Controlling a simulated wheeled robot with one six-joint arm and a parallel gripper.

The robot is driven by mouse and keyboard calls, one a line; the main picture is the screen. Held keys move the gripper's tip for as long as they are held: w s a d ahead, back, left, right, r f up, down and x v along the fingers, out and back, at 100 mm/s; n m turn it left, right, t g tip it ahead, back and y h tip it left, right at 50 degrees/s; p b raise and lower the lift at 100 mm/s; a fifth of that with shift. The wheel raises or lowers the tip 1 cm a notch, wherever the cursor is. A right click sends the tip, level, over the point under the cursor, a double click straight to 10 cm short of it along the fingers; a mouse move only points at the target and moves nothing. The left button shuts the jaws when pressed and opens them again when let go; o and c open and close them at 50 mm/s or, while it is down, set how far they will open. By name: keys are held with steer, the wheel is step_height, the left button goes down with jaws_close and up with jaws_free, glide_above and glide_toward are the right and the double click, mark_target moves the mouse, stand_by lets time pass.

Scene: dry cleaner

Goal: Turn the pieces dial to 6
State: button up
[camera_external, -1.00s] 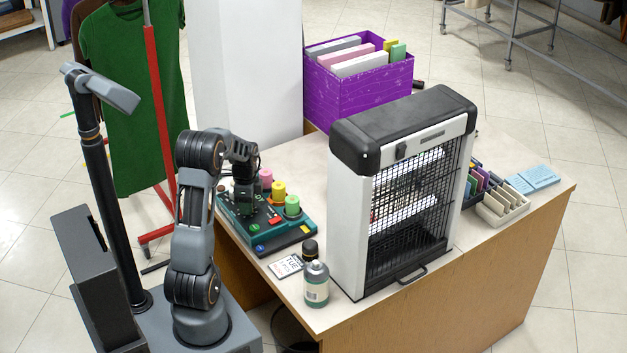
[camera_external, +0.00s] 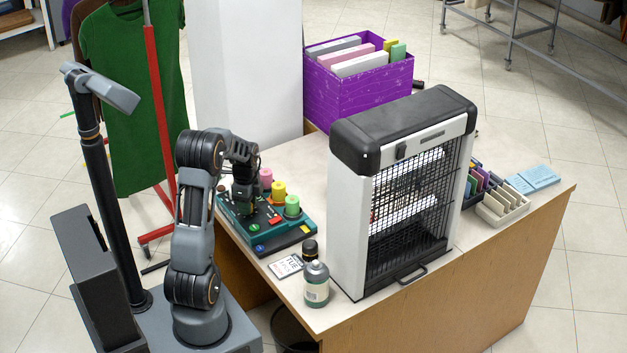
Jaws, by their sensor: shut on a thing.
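A dark teal control panel (camera_external: 290,240) lies on the left part of the counter. It carries several coloured buttons and three cylinders in pink (camera_external: 265,177), yellow (camera_external: 278,190) and green (camera_external: 292,206) along its far side. My gripper (camera_external: 245,208) points down over the panel's left part, with its fingers low at the panel surface. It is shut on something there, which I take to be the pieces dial. The dial, its pointer and its numbers are hidden behind the gripper or too small to read.
A large black and white caged appliance (camera_external: 400,190) is to the right. A purple box (camera_external: 358,98) of files stands behind. A white pillar (camera_external: 245,70) rises behind the panel.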

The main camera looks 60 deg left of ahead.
steer(key=o, duration=0.9)
steer(key=shift+o, duration=0.2)
step_height(320, 180, up, 14)
steer(key=shift+w+a+p, duration=0.15)
steer(key=shift+p, duration=0.15)
steer(key=shift+f, duration=0.1)
